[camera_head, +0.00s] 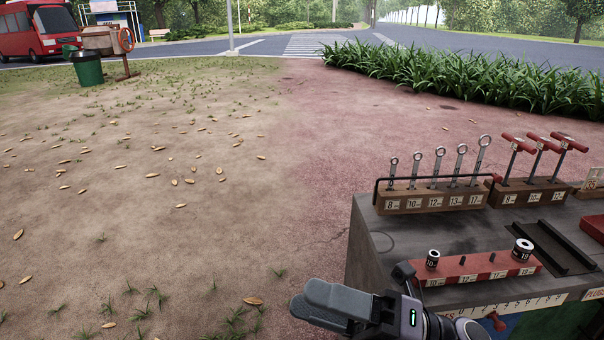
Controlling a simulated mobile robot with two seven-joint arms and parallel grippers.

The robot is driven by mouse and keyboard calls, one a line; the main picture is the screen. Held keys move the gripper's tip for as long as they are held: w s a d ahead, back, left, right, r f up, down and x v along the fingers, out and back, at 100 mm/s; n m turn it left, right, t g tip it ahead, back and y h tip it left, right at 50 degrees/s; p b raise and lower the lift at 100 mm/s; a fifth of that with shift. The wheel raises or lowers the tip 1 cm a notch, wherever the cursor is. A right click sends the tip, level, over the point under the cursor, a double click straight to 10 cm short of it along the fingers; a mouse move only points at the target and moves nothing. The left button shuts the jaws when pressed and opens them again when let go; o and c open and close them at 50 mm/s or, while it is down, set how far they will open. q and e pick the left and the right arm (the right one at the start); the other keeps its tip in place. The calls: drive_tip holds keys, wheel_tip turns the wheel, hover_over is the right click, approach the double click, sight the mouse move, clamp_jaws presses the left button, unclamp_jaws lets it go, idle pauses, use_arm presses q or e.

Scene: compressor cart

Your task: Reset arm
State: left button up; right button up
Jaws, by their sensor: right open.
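My right gripper (303,299) shows at the bottom centre of the head view, its grey fingers pointing left over the ground. It is open, and I see nothing between its fingers. It is just left of the dark cart (384,240), with its wrist in front of the cart's near left corner. My left gripper and left arm are out of view.
The cart top holds a wooden wrench rack (403,205), a red T-handle rack (525,195), a red socket rail (470,272) with two sockets, and a dark slotted holder (552,250). Open ground lies left. A green bin (88,69) stands far off.

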drive_tip(key=w+d+f+m+t+h, duration=0.3)
drive_tip(key=d+f+m+t+h, duration=0.3)
drive_tip(key=m, duration=0.7)
drive_tip(key=w+d+f+m+t+h, duration=0.2)
drive_tip(key=d+f+m+t+h, duration=0.2)
drive_tip(key=f+m+t+h, duration=0.65)
drive_tip(key=s+d+f+m+g+h, duration=0.1)
drive_tip(key=s+d+f+m+g, duration=0.2)
drive_tip(key=s+f+m+g, duration=0.3)
drive_tip(key=s+d+f+m+g+h, duration=0.2)
drive_tip(key=s+d+f+m+g, duration=0.2)
drive_tip(key=s+f+m, duration=0.4)
wheel_tip(320, 180, up, 14)
drive_tip(key=w+d+n+p, duration=0.1)
drive_tip(key=p, duration=1.7)
drive_tip(key=shift+w+r+t, duration=0.25)
drive_tip(key=shift+w+t, duration=0.1)
drive_tip(key=shift+t, duration=0.1)
drive_tip(key=shift+n, duration=0.25)
drive_tip(key=shift+c, duration=0.9)
drive_tip(key=shift+d, duration=0.1)
